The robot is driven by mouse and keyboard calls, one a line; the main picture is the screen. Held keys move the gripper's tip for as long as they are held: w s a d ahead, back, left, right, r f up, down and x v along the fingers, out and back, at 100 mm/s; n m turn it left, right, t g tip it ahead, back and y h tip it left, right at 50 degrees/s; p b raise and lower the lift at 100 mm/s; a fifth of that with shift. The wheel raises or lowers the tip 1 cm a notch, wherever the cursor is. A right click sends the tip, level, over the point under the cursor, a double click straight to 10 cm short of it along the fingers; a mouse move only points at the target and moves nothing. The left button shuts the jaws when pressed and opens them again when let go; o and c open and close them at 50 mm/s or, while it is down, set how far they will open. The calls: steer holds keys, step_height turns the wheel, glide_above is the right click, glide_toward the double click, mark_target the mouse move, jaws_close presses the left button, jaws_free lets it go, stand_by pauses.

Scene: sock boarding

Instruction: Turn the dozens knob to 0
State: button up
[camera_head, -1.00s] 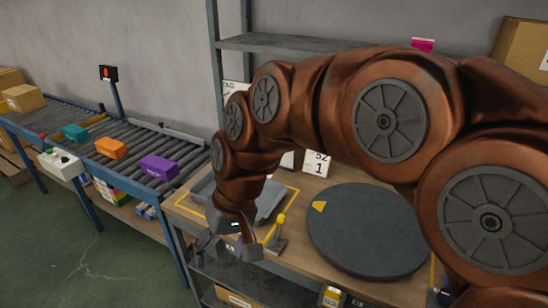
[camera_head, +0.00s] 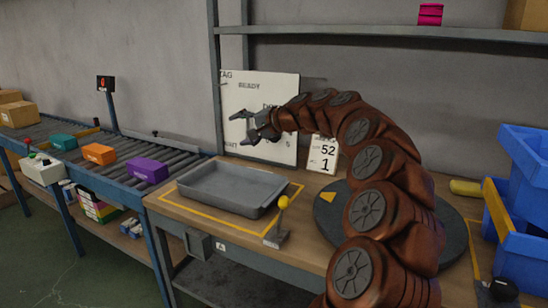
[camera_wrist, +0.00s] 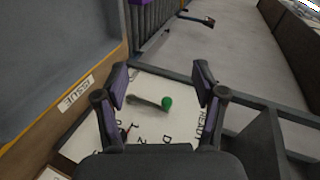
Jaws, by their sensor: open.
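The white board (camera_head: 275,100) stands upright at the back of the table, with "READY" and a partly hidden word starting "DO" printed on it. My gripper (camera_head: 243,128) is open and empty in front of the board, and covers part of it. In the wrist view the board (camera_wrist: 80,145) lies between and below the two spread fingers of my gripper (camera_wrist: 162,80). A green round-ended part (camera_wrist: 167,103) on a grey stem shows there, apart from the fingers. I cannot make out the dozens knob or its setting for certain.
A grey tray (camera_head: 228,188) sits in a yellow outline on the table. A yellow-balled lever (camera_head: 282,203) stands at the front edge. A dark turntable (camera_head: 330,222), a card reading "52" and "1" (camera_head: 323,155) and blue bins (camera_head: 525,160) are further right. A conveyor (camera_head: 185,165) runs left.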

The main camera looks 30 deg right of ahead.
mark_target(278, 138)
steer(key=d+f+m+t+h+b, duration=0.1)
steer(key=d+f, duration=0.1)
steer(key=d, duration=0.4)
steer(key=w+d+f+m+t+h+b, duration=0.1)
steer(key=d+f+m+b, duration=0.1)
steer(key=d, duration=0.3)
steer(key=w+d+f+m+t+h+b, duration=0.1)
steer(key=d+f+b, duration=0.1)
steer(key=d, duration=0.4)
steer(key=shift+d+f+m+h, duration=0.35)
steer(key=shift+f+m+h, duration=0.05)
steer(key=shift+f, duration=0.1)
steer(key=x, duration=0.2)
steer(key=shift+w+f, duration=0.15)
steer(key=shift+w, duration=0.25)
steer(key=shift+b+x, duration=0.4)
steer(key=shift+x, duration=1.95)
steer(key=shift+a, duration=0.1)
steer(key=c, duration=1.2)
steer(key=shift+o, duration=0.2)
